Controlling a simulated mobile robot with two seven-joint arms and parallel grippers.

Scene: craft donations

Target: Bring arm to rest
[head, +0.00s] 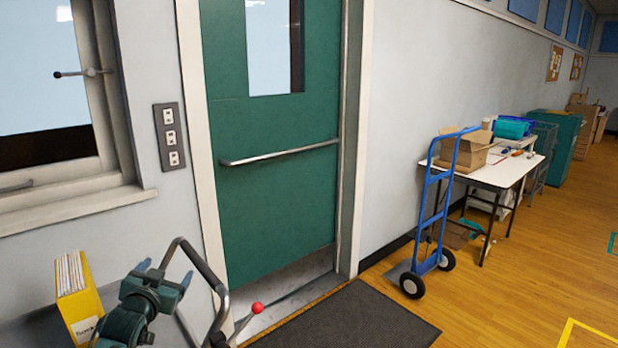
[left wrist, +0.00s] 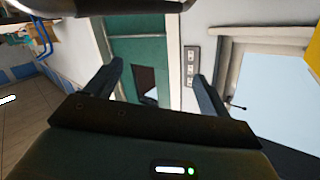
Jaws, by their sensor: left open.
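My left gripper (head: 165,270) is low at the left in the head view, beside a yellow file box and a curved metal handle. In the left wrist view the left gripper (left wrist: 158,72) has its two dark fingers spread wide apart, with nothing between them. Beyond the fingers that view shows the green door (left wrist: 140,50) and the switch panel (left wrist: 191,66), both well away from the fingertips. My right gripper is in neither view.
The yellow file box (head: 75,300) and the curved handle (head: 205,270) with a black grip stand close to my left arm. A red ball knob (head: 257,308) is right of them. The green door (head: 270,200) is ahead. A blue hand truck (head: 428,225) and white table (head: 497,173) stand right.

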